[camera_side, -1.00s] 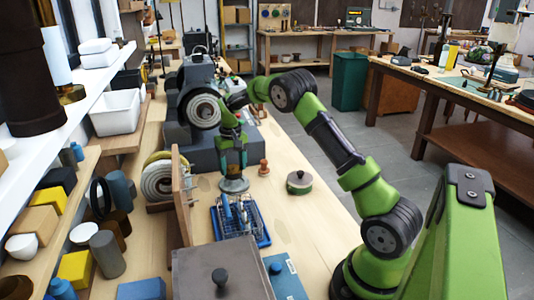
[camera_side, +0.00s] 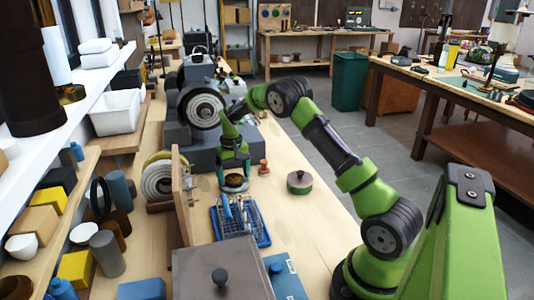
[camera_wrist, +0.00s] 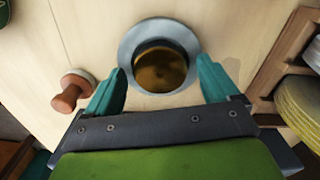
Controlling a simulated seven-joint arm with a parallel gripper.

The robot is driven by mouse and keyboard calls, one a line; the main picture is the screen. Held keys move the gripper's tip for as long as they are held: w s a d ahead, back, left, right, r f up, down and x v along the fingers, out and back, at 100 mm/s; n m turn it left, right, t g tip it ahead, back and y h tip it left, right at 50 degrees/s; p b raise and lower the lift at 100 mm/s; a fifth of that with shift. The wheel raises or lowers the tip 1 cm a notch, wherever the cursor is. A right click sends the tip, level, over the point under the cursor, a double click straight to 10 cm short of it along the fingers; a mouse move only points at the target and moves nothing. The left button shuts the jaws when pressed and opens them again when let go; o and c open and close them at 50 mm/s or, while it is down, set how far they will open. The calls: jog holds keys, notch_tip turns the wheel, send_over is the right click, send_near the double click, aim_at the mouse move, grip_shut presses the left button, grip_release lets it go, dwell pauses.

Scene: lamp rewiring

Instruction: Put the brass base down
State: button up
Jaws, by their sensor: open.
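The brass base (camera_wrist: 160,68) is a round, dark-rimmed piece with a brassy top. It sits on a round grey plate (camera_wrist: 128,48) on the wooden bench in the wrist view. In the side view the base (camera_side: 235,181) shows just below my gripper (camera_side: 234,176). My gripper (camera_wrist: 159,66) is open, with one teal finger on each side of the base and visible gaps between. The side view is too small to tell the fingertips' exact height.
A wooden knob-like piece (camera_wrist: 72,90) stands left of the plate in the wrist view. In the side view, a blue rack (camera_side: 240,220) is in front, a green round tin (camera_side: 299,182) to the right, and a wooden panel (camera_side: 181,195) to the left.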

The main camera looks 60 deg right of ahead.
aim_at(234, 178)
jog(key=s+a+r+t, duration=0.1)
jog(key=s+a+r, duration=0.15)
jog(key=r, duration=0.75)
jog(key=s+a+r+t, duration=0.1)
jog(key=a+r, duration=0.2)
jog(key=r, duration=0.6)
jog(key=s+a+r+n+t+y, duration=0.1)
jog(key=s+a+r+t, duration=0.15)
jog(key=s+a, duration=0.45)
jog(key=s+a+r+n+t, duration=0.1)
jog(key=s+a+r, duration=0.3)
jog(key=s+a, duration=0.25)
jog(key=s+a+f+t+y, duration=0.1)
jog(key=s+a+f, duration=0.2)
jog(key=s+a, duration=0.2)
jog(key=s, duration=0.3)
jog(key=shift+s+t, duration=0.3)
jog(key=shift+t, duration=0.05)
